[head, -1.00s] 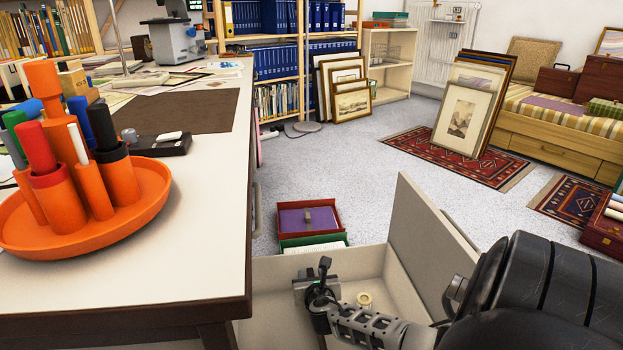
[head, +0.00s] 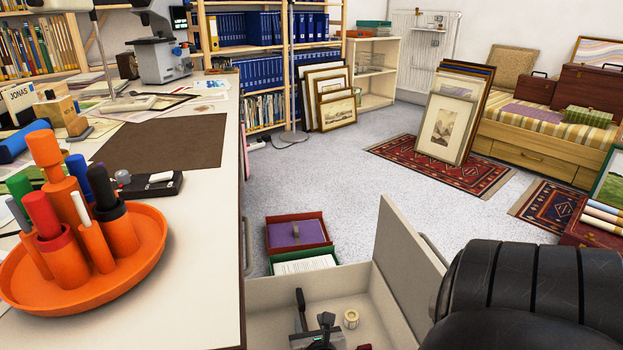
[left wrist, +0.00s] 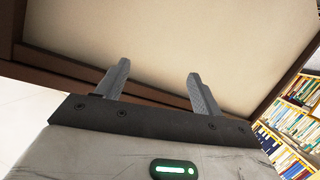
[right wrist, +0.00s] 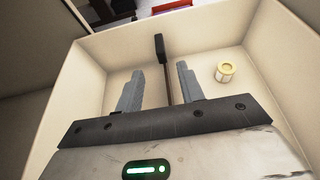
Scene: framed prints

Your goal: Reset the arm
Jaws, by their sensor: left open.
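My right gripper (right wrist: 158,78) is open inside a pale open drawer (right wrist: 85,75), its two grey fingers apart. A thin dark rod-like thing with a black top (right wrist: 160,47) shows between the fingers; I cannot tell whether it touches them. In the head view my right gripper (head: 318,338) is partly cut off at the bottom edge. My left gripper (left wrist: 158,72) is open and empty in the left wrist view, facing a beige panel with a brown frame (left wrist: 190,35). It is outside the head view.
A small cream and yellow cylinder (head: 351,319) lies in the drawer. The drawer's raised front panel (head: 408,258) stands close to my right arm. The desk (head: 205,240) holds an orange pen tray (head: 150,255). Red and green boxes (head: 299,234) sit behind the drawer.

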